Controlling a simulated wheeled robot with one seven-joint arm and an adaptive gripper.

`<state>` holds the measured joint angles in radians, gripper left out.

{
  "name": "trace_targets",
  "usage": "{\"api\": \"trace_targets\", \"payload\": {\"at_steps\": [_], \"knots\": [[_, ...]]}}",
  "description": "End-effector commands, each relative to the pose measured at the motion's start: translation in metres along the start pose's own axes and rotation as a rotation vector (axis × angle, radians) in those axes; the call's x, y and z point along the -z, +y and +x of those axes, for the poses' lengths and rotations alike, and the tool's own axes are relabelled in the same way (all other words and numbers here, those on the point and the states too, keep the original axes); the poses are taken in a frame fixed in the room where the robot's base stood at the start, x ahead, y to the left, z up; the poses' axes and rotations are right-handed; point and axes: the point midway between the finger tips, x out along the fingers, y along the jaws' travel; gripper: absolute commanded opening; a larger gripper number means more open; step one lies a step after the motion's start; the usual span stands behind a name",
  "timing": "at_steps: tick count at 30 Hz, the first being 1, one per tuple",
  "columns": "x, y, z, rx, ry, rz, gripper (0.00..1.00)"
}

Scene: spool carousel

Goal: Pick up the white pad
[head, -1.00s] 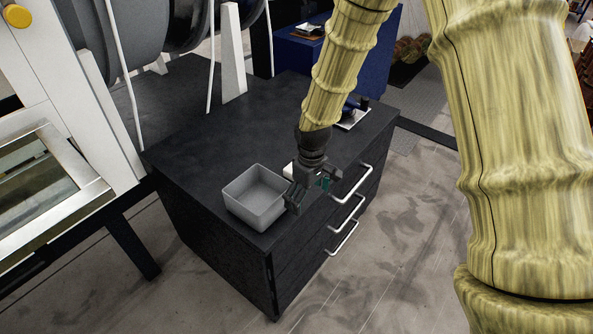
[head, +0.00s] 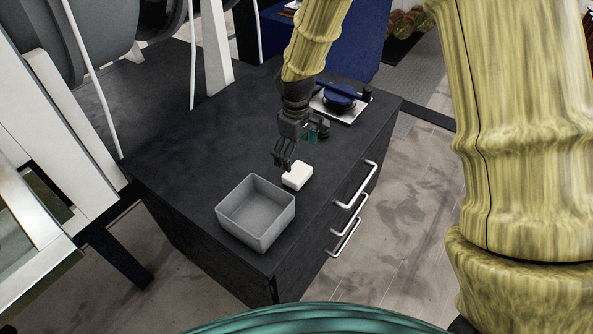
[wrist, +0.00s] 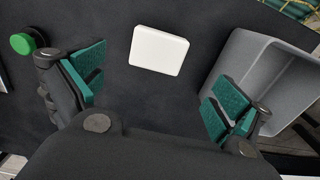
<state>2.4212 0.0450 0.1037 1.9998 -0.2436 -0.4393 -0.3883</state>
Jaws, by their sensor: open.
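The white pad (head: 297,176) is a small pale block lying flat on the dark cabinet top, just behind the grey bin in the head view. In the wrist view the white pad (wrist: 159,51) lies beyond the fingertips, roughly centred between them. My gripper (head: 291,153) is above and just behind the pad in the head view, apart from it. In the wrist view my gripper (wrist: 158,92) has its green-padded fingers spread wide with nothing between them.
An open grey bin (head: 231,196) stands close to the pad; it also shows at the right of the wrist view (wrist: 238,64). A tray (head: 352,113) holding a blue item (head: 338,97) is farther back. Drawer handles (head: 350,200) stick out from the cabinet side. The left cabinet top is clear.

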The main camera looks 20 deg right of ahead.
Motion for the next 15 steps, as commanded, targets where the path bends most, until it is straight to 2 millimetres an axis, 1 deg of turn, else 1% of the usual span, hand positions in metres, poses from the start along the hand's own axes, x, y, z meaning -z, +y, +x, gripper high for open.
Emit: {"api": "trace_targets", "payload": {"at_steps": [1, 6, 15], "knots": [[0.002, -0.002, 0.008, 0.001, -0.001, -0.004, 1.00], [0.006, -0.003, 0.026, 0.000, 0.000, -0.009, 1.00], [0.004, -0.001, 0.041, 0.001, 0.000, -0.006, 1.00]]}}
